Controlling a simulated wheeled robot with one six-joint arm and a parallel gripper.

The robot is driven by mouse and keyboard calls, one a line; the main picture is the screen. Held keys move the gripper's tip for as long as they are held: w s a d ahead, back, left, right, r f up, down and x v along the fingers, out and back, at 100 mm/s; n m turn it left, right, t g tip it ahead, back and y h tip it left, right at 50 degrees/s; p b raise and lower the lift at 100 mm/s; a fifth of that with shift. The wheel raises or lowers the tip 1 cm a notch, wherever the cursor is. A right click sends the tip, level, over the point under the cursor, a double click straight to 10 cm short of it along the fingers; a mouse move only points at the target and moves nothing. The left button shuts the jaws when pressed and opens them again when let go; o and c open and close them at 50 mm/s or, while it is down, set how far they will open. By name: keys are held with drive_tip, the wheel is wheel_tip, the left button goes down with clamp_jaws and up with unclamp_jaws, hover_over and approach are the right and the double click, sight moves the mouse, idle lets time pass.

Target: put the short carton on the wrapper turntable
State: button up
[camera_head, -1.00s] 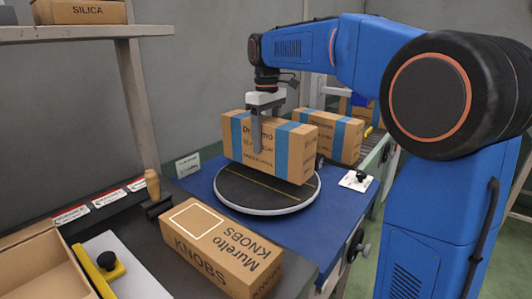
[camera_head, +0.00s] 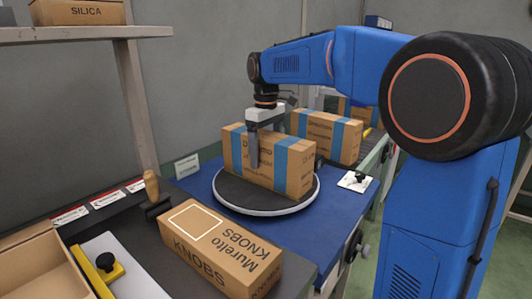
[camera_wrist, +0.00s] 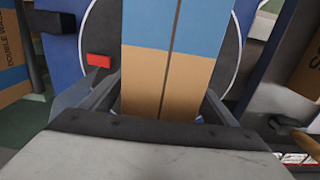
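The short carton (camera_head: 265,160), brown with blue bands, stands upright on the dark round wrapper turntable (camera_head: 230,193). Its base appears to rest on the disc. My gripper (camera_head: 253,160) is over the carton's top, with one finger down its near face; the far finger is hidden in the head view. In the wrist view, the carton top (camera_wrist: 165,80) lies between the two fingers (camera_wrist: 165,100), which appear to press its sides. The turntable rim also shows in the wrist view (camera_wrist: 233,70).
A Murello Knobs carton (camera_head: 221,255) lies on the dark bench in front of the turntable. More blue-banded cartons (camera_head: 326,138) stand on the conveyor behind right.

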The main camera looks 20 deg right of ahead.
wheel_tip(320, 180, up, 12)
drive_tip(key=shift+r, duration=0.15)
idle(0.6)
